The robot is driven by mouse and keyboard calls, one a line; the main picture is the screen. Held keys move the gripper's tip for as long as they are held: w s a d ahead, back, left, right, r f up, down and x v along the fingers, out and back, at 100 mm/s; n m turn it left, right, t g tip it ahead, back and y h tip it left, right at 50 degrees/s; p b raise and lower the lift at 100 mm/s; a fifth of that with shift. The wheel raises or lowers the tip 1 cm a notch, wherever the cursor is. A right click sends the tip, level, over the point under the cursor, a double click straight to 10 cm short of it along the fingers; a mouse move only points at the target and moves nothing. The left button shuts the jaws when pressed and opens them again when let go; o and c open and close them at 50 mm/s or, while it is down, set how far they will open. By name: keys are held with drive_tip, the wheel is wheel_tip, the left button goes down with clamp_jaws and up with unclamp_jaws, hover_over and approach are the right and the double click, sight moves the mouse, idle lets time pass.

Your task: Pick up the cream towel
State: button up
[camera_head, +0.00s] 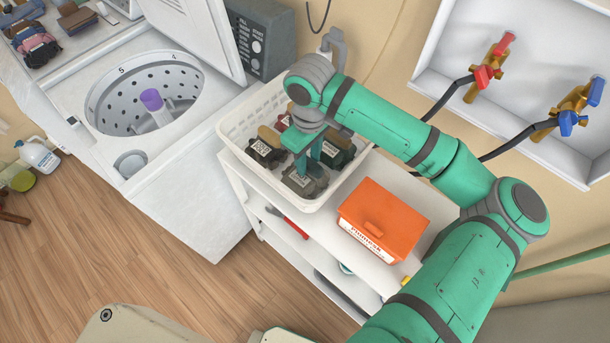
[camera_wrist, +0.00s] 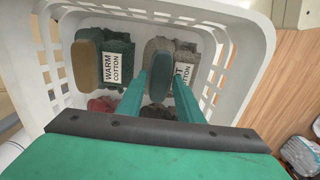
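The towel closest to cream is a pale grey-beige bundle (camera_wrist: 160,45) with a white label ending in "COTTON", in the upper middle of the basket in the wrist view. A blue-grey oval piece stands up in front of it. My gripper (camera_wrist: 160,78) points down into the basket, with one teal finger on each side of this oval piece. I cannot tell whether the fingers press on it. In the head view my gripper (camera_head: 307,160) is low in the basket, above a greyish labelled bundle (camera_head: 304,182); my fingertips are partly hidden.
The white basket (camera_head: 236,130) stands on a white shelf cart. A dark green bundle (camera_wrist: 117,50) labelled "WARM COTTON" sits beside the pale one; red (camera_wrist: 103,104) and dark bundles lie nearer. An orange box (camera_head: 383,218) is right of the basket, an open washer (camera_head: 195,150) left.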

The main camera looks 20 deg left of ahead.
clamp_jaws()
idle(1.4)
